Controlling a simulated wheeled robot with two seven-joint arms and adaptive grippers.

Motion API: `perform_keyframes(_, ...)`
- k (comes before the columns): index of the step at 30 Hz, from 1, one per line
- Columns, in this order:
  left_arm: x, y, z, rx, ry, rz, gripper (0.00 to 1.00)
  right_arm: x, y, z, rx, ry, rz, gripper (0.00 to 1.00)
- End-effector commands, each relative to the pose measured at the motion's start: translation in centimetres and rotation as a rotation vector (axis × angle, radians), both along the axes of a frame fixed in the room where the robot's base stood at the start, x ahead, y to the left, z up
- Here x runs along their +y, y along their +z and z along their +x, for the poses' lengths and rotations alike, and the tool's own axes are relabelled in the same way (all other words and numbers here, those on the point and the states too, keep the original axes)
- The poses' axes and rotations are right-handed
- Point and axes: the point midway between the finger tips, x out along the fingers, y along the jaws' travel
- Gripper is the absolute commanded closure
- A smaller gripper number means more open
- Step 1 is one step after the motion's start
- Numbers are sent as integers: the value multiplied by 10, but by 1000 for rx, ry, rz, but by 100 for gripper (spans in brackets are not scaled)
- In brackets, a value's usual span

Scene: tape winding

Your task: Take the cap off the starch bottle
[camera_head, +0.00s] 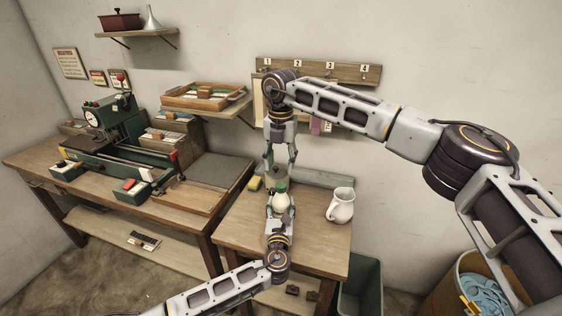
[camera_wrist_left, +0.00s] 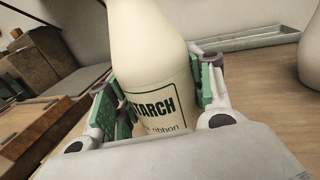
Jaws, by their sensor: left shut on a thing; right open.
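The starch bottle (camera_head: 281,203) is cream white and stands on the small wooden table. In the left wrist view the bottle (camera_wrist_left: 150,60) shows its STARCH label, and its top is cut off by the frame. My left gripper (camera_head: 281,197) is shut on the bottle's body, with green pads on both sides (camera_wrist_left: 160,88). A small green cap (camera_head: 281,186) shows at the bottle's top in the head view. My right gripper (camera_head: 279,168) points down above the bottle, open. Whether its fingertips touch the cap is too small to tell.
A white pitcher (camera_head: 341,206) stands right of the bottle on the small table (camera_head: 318,239). A yellow block (camera_head: 255,183) lies to the left. A metal tray (camera_wrist_left: 255,38) lies behind the bottle. The green winding machine (camera_head: 115,135) is on the left bench.

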Motion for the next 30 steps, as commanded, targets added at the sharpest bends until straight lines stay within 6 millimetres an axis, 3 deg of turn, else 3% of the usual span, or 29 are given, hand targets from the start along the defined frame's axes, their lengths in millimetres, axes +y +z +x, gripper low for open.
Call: perform_keyframes(30, 0, 0, 0, 1, 1, 1, 100, -2, 0, 0, 4, -820, -6, 52)
